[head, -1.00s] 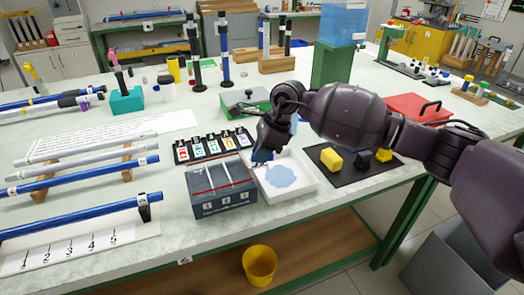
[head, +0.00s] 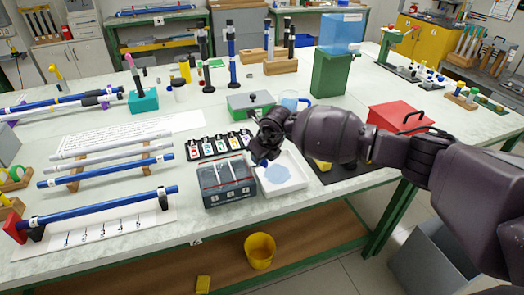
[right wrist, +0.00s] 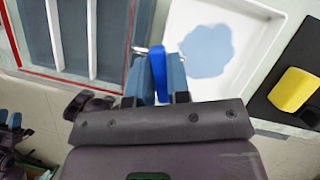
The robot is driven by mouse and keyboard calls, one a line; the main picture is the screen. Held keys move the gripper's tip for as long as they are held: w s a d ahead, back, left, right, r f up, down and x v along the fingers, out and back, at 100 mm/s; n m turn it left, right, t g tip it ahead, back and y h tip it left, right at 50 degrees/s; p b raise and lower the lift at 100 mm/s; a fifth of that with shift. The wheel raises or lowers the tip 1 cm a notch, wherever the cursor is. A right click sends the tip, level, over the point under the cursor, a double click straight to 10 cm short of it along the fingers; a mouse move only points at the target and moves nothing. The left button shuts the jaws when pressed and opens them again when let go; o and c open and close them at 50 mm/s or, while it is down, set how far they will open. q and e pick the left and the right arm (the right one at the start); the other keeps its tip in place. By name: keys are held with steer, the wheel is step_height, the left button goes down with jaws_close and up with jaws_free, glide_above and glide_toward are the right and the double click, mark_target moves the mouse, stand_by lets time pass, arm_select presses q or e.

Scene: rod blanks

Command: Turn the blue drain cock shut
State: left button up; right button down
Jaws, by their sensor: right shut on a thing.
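The blue drain cock (right wrist: 158,74) shows in the right wrist view as a blue lever between my fingers, with a short metal piece at its far end. My right gripper (right wrist: 158,80) is shut on it, a finger on each side. In the head view my right gripper (head: 261,160) is over the gap between the dark grey box (head: 226,193) and the white tray (head: 299,184); the cock is hard to make out there. A pale blue puddle (head: 277,173) lies in the tray. Dark parts with grey-blue tips, probably my left gripper (right wrist: 9,122), show at the wrist view's left edge.
A black mat (head: 345,177) with a yellow block (head: 322,165) lies right of the tray. A row of numbered cards (head: 219,143) and a green-and-grey box (head: 250,104) are behind. A yellow bucket (head: 260,251) stands below the table's front edge.

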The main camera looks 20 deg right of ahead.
steer(key=shift+a+r+m+p, duration=0.1)
steer(key=shift+r+m+p, duration=0.2)
steer(key=shift+m, duration=0.2)
steer(key=shift+m+h, duration=0.3)
steer(key=shift+h, duration=0.1)
arm_select(q)
steer(key=shift+w+r+p, duration=0.2)
steer(key=shift+r+p, duration=0.15)
steer(key=shift+r, duration=0.45)
steer(key=shift+w+r+p, duration=0.2)
steer(key=shift+r+p, duration=0.15)
steer(key=shift+r, duration=0.4)
steer(key=shift+w+r+p, duration=0.2)
steer(key=shift+r+p, duration=0.15)
steer(key=shift+r, duration=0.45)
arm_select(e)
steer(key=shift+a+f+m+h, duration=0.15)
steer(key=shift+m+h, duration=0.15)
steer(key=shift+m, duration=0.45)
steer(key=shift+d+f+m+h, duration=0.15)
steer(key=shift+m+h, duration=0.15)
steer(key=shift+m, duration=0.45)
steer(key=shift+a, duration=0.1)
steer(key=c, duration=1.1)
jaws_free()
arm_select(q)
steer(key=shift+s+a+f, duration=0.1)
steer(key=shift+s+f, duration=0.05)
steer(key=shift+s, duration=0.1)
